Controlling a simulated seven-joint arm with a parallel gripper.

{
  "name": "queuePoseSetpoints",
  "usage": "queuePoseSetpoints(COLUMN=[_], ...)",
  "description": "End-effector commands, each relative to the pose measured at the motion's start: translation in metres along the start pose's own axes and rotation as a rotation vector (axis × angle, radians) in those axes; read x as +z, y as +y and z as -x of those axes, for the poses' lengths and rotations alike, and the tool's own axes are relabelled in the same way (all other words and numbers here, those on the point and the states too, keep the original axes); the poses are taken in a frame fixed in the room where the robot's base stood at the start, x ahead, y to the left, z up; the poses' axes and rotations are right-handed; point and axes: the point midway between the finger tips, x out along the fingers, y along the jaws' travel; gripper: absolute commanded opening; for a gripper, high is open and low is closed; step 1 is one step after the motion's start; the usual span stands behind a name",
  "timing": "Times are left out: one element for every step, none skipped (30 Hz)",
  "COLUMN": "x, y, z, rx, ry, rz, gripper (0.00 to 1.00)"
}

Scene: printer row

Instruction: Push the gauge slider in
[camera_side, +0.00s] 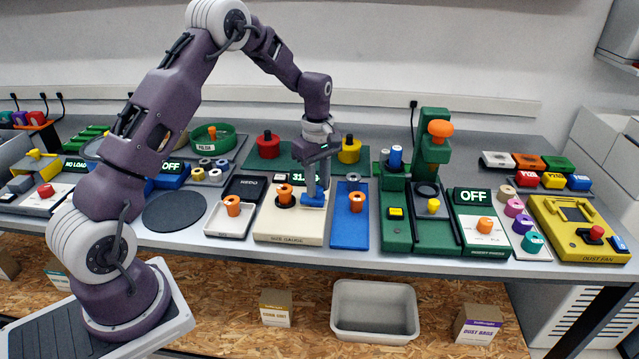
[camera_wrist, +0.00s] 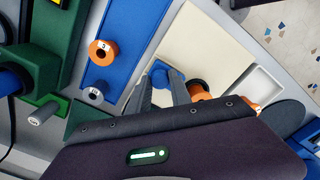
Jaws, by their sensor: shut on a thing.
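The size gauge (camera_side: 290,232) is a cream block near the front of the bench. Its blue slider (camera_side: 313,201) sits at the right side of its top. It also shows in the wrist view as a blue block (camera_wrist: 166,69) between the fingertips. My gripper (camera_side: 316,190) points down over the gauge and is shut on the slider. An orange ring-shaped part (camera_side: 285,192) sits in a dark seat on the gauge, left of the slider. In the wrist view my gripper (camera_wrist: 161,84) hides part of the orange part and the slider's lower side.
A blue tray (camera_side: 349,232) with an orange and a grey spool lies close right of the gauge. A white tray (camera_side: 228,225) with an orange spool is close left. A tall green press (camera_side: 432,160) stands farther right. A dark round pad (camera_side: 174,212) lies left.

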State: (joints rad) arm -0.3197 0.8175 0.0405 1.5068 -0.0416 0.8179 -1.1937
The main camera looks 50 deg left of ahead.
Motion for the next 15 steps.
queuePoseSetpoints(x=[-0.006,-0.009,-0.013,-0.016,-0.018,-0.020,-0.021,-0.021,-0.021,-0.021,-0.021,-0.022,-0.022,-0.022,-0.022], y=[-0.004,-0.007,-0.011,-0.015,-0.017,-0.019,-0.020,-0.020,-0.020,-0.020,-0.020,-0.020,-0.021,-0.021,-0.021], z=[0.001,0.001,0.002,0.001,0.001,0.001,0.001,0.001,0.001,0.001,0.001,0.001,0.001,0.001,0.001], rx=[0.001,0.001,0.001,0.001,0.002,0.001,0.001,0.000,0.000,-0.001,-0.001,-0.002,-0.002,-0.002,-0.002], ry=[0.002,0.002,0.002,0.002,0.002,0.002,0.002,0.002,0.002,0.003,0.003,0.004,0.004,0.004,0.004], rz=[0.003,0.004,0.004,0.005,0.005,0.004,0.003,0.002,0.002,0.003,0.003,0.003,0.003,0.003,0.003], gripper=[0.00,0.00,0.00,0.00,0.00,0.00,0.00,0.00,0.00,0.00,0.00,0.00,0.00,0.31,0.39])
